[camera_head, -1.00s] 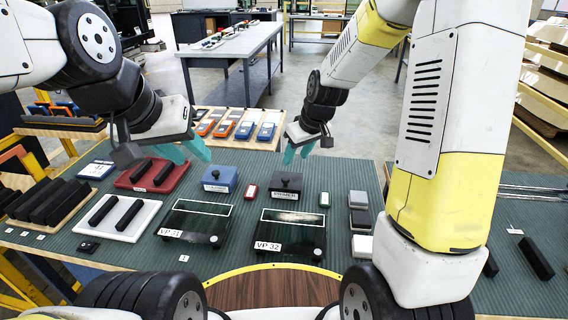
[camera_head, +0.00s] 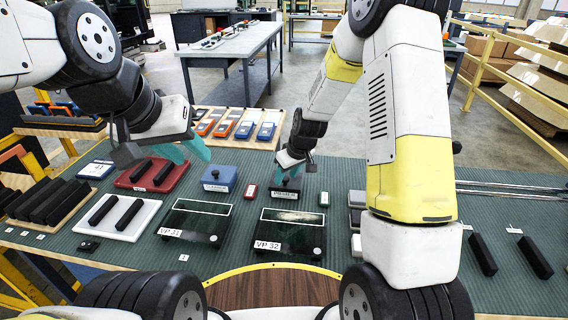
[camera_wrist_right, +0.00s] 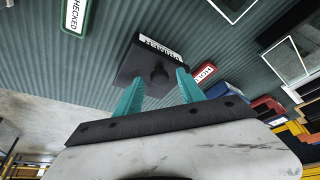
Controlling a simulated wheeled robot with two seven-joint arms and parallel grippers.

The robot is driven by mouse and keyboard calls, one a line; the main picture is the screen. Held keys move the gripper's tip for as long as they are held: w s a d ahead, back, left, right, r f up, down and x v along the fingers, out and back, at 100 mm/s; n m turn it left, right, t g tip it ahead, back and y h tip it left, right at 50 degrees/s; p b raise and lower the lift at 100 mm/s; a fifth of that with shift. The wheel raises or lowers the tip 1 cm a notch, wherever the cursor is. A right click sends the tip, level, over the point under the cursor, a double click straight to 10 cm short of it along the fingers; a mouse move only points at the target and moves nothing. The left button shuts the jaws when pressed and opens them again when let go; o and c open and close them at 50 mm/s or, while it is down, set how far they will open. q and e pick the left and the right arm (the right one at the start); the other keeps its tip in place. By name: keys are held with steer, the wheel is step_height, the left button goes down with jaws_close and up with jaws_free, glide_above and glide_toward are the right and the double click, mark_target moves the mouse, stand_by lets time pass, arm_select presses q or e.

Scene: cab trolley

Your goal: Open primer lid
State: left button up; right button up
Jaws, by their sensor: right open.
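The primer box (camera_head: 287,193) is a small dark box with a white label and a round black knob on its lid, standing on the green ribbed mat. In the right wrist view the lid (camera_wrist_right: 137,68) lies flat on the box, and its knob (camera_wrist_right: 160,76) is between and just beyond my fingertips. My right gripper (camera_head: 291,172) is open and pointing down, right above the lid; it also shows in the wrist view (camera_wrist_right: 158,82) with nothing held. My left gripper (camera_head: 190,154) is open and empty, above the red tray, left of the blue box.
A blue lidded box (camera_head: 219,179) stands left of the primer, with a small red block (camera_head: 250,191) between them. A small green-and-white block (camera_head: 324,199) is at its right. Dark panel VP 32 (camera_head: 290,232) lies in front. A wooden tray (camera_head: 262,143) of devices is behind.

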jaws_close()
stand_by(1.4)
